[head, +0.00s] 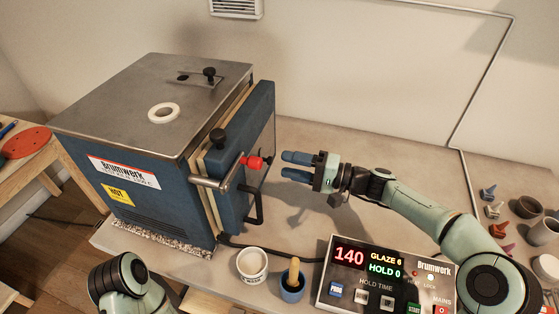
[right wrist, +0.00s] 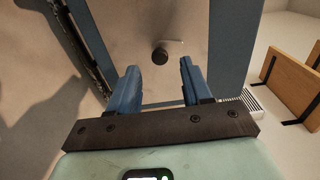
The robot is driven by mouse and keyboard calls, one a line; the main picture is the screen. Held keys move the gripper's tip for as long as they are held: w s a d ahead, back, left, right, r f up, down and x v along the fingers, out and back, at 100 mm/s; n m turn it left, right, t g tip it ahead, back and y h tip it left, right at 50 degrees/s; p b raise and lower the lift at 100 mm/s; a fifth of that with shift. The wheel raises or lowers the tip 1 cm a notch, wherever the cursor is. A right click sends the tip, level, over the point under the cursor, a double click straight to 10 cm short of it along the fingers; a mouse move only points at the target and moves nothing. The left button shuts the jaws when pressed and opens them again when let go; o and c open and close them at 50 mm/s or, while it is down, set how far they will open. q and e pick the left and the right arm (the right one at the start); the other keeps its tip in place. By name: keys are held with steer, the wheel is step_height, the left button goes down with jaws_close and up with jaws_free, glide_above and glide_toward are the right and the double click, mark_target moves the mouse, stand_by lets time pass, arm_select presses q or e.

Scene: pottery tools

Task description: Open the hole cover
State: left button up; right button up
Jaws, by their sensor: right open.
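The kiln (head: 140,120) is a blue box with a grey metal top; its door (head: 245,165) stands on the right side. A metal strip with a black knob (head: 209,72) lies on the kiln top, with a dark spot near its left end. In the right wrist view, another black knob (right wrist: 160,55) with a thin metal piece beside it sits on the door's grey panel (right wrist: 135,25). I cannot tell for sure which is the hole cover. My right gripper (head: 284,165) is open and empty, apart from the door and facing it. My left gripper is out of view.
A white ring (head: 164,113) lies on the kiln top. A white tub (head: 252,264), a blue pot (head: 292,284) and the control box (head: 385,275) stand in front.

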steer(key=x, duration=0.3)
steer(key=shift+w+a, duration=0.1)
steer(key=shift+a, duration=0.1)
jaws_close()
